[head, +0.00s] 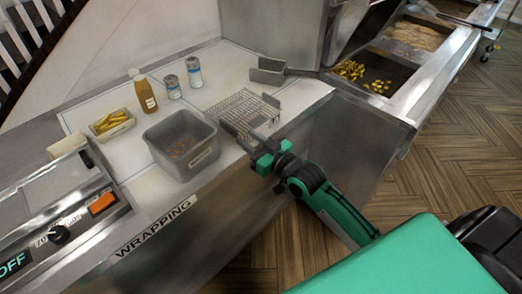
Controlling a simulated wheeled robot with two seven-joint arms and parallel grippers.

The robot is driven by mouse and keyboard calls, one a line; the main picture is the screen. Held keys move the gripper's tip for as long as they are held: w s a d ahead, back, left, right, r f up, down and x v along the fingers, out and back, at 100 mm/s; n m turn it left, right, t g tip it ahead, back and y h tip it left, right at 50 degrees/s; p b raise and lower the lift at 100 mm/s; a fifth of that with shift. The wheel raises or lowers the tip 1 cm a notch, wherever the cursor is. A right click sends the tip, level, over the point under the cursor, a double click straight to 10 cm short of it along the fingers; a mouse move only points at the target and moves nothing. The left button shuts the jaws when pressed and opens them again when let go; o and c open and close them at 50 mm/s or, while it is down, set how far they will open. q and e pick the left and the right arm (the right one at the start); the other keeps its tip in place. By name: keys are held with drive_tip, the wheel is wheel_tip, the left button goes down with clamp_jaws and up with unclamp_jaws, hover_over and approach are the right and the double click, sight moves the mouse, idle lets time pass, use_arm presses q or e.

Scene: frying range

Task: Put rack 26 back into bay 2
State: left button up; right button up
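A wire rack (241,106) lies on the white counter top, near the counter's front edge at the middle of the head view. No number on it is readable. My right gripper (246,135) reaches in from the lower right, with its fingers at the near end of the rack. From this angle I cannot tell whether the fingers are open or closed on the rack, or whether they touch it. My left gripper is not in view. No bay marked 2 is readable.
A grey bin (181,139) stands left of the rack. Behind it are a sauce bottle (145,92), two shakers (172,87) and a tray of fries (112,123). A metal scoop (269,71) lies behind the rack. Fryer-side basins (372,78) stand at the right.

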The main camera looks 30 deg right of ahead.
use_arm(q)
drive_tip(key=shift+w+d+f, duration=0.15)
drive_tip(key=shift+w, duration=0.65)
use_arm(e)
drive_tip(key=v, duration=0.4)
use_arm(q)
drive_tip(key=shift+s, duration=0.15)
